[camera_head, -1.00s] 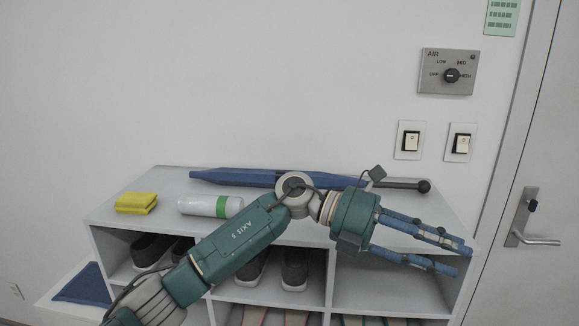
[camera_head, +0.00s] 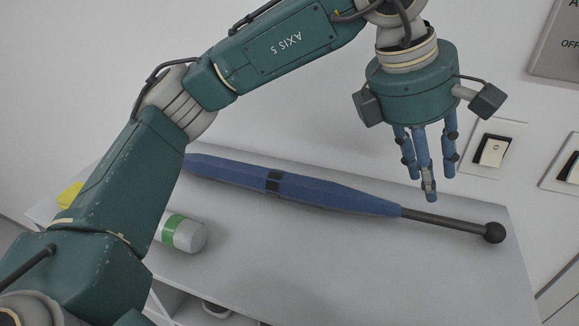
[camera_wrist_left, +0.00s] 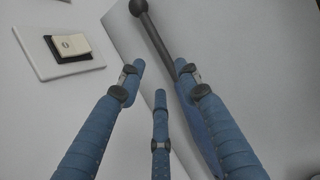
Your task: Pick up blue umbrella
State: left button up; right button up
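The blue umbrella (camera_head: 300,190) lies closed on the white shelf top, with a black band around its middle and a dark shaft ending in a round black knob (camera_head: 494,232) at the right. My left gripper (camera_head: 428,180) hangs above the shaft end with its blue fingers pointing down, spread and empty. In the left wrist view the open fingers (camera_wrist_left: 155,85) show, with the umbrella's dark shaft (camera_wrist_left: 157,38) beyond them at upper middle. Part of the blue canopy is hidden behind the right finger there. My right gripper is not in view.
A white cylinder with a green band (camera_head: 182,233) and a yellow folded cloth (camera_head: 70,195) are on the shelf top (camera_head: 400,270) at the left, partly behind my arm. Light switches (camera_head: 493,150) are on the wall close to the gripper. The front right of the top is clear.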

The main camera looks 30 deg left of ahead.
aim_at(428, 213)
pick_arm(q)
jog(key=x, duration=0.2)
jog(key=p+x, duration=0.1)
jog(key=shift+s+d+f, duration=0.2)
jog(key=shift+f, duration=0.2)
jog(key=shift+w+d+f, duration=0.1)
jog(key=shift+f, duration=0.15)
jog(key=shift+w+f+p, duration=0.15)
jog(key=shift+f+p, duration=0.1)
jog(key=shift+p, duration=0.1)
jog(key=p+x, duration=0.2)
jog(key=x, duration=0.1)
jog(key=p+x, duration=0.1)
jog(key=shift+w+a+f, duration=0.2)
jog(key=shift+a+f, duration=0.1)
jog(key=shift+a, duration=0.05)
jog(key=shift+d+f, duration=0.1)
jog(key=shift+f, duration=0.2)
grip_shut()
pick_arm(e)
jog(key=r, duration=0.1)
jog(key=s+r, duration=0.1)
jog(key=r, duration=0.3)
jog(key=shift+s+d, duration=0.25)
